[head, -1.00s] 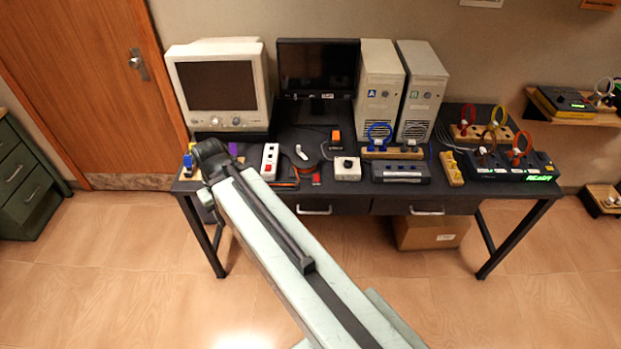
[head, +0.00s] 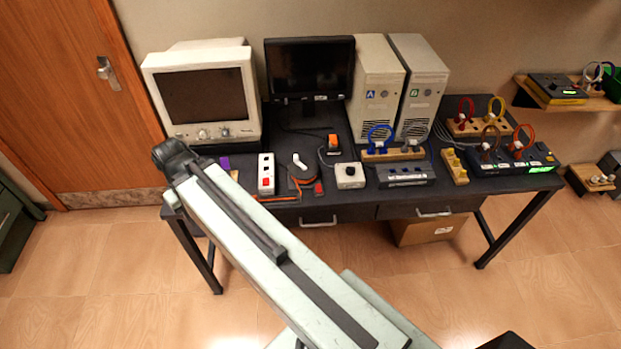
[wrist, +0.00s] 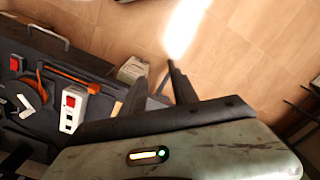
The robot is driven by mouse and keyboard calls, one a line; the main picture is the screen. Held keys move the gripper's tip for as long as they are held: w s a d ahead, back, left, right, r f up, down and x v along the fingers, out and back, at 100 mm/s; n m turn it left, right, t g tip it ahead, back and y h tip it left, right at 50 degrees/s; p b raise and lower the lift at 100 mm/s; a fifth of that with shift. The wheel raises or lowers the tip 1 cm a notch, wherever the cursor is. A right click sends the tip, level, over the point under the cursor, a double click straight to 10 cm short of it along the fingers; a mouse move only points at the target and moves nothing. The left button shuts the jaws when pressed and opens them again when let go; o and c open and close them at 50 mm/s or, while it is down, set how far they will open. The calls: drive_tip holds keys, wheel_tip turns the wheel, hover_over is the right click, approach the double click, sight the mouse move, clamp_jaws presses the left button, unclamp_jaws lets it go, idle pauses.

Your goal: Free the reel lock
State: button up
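The reel (head: 303,178), with orange cable, lies on the dark desk between the power strip and a small white box. A white lever-like part (head: 299,161) shows at its upper edge; whether this is the lock is too small to tell. My gripper (wrist: 155,72) shows there with two dark fingers apart and nothing clearly held. It is well to the right of the reel. In the head view my arm reaches the desk's left end, and its fingers are hidden.
A power strip with a red switch (head: 266,174) stands between my arm and the reel; it also shows in the wrist view (wrist: 73,108). The white box (head: 349,176) is right of the reel. A CRT monitor (head: 205,95) and flat screen (head: 309,68) stand behind.

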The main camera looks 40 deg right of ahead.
drive_tip(key=shift+o, duration=0.6)
drive_tip(key=shift+s+r, duration=0.1)
drive_tip(key=shift+s, duration=0.05)
drive_tip(key=m+b, duration=0.5)
drive_tip(key=m, duration=0.3)
hover_over(319, 191)
wheel_tip(319, 191, down, 5)
wheel_tip(319, 191, down, 8)
drive_tip(key=b, duration=0.8)
clamp_jaws()
